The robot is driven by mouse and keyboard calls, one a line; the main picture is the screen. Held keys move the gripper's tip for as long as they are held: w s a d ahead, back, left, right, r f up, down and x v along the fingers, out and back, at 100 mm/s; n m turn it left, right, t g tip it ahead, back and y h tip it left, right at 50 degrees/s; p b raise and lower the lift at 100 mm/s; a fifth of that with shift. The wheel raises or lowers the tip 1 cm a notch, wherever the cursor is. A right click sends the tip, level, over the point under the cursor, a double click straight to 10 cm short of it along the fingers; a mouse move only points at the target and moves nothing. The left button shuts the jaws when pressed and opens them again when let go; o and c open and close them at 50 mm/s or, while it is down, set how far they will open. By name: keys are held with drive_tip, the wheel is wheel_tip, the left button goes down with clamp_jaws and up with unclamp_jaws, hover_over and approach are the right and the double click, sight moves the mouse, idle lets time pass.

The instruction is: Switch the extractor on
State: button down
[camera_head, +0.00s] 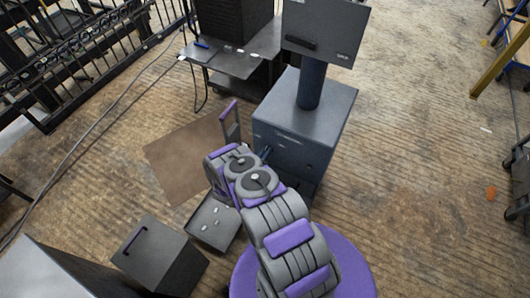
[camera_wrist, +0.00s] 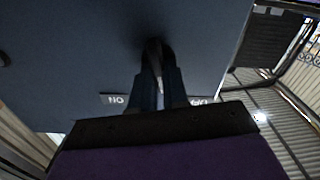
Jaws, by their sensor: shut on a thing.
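The extractor (camera_head: 290,140) is a blue-grey box with a round column and a flat dark panel on top. Its front face (camera_wrist: 90,50) fills most of the wrist view. My gripper (camera_wrist: 156,60) reaches that face, its fingers shut on a small switch lever (camera_wrist: 158,72) that is mostly hidden between them. A label (camera_wrist: 116,100) left of the fingers shows upside-down letters that appear to be ON. A second label (camera_wrist: 197,101) at right is partly covered and hard to read. In the head view my gripper (camera_head: 265,153) is at the box's left side, its tips barely visible.
A dark bench (camera_head: 240,58) with a black stack stands behind the extractor. A grey box (camera_head: 160,255) with a purple handle and an open tray (camera_head: 214,222) stand at lower left. A brown board (camera_head: 180,155) lies on the floor. Floor at right is mostly clear.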

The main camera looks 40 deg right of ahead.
drive_tip(key=m, duration=1)
drive_tip(key=shift+s+f, duration=0.25)
drive_tip(key=shift+s, duration=0.1)
drive_tip(key=shift+m, duration=0.3)
drive_tip(key=c, duration=1.1)
unclamp_jaws()
drive_tip(key=shift+d, duration=0.1)
drive_tip(key=v, duration=1.7)
drive_tip(key=shift+s+b, duration=0.15)
drive_tip(key=shift+b, duration=0.25)
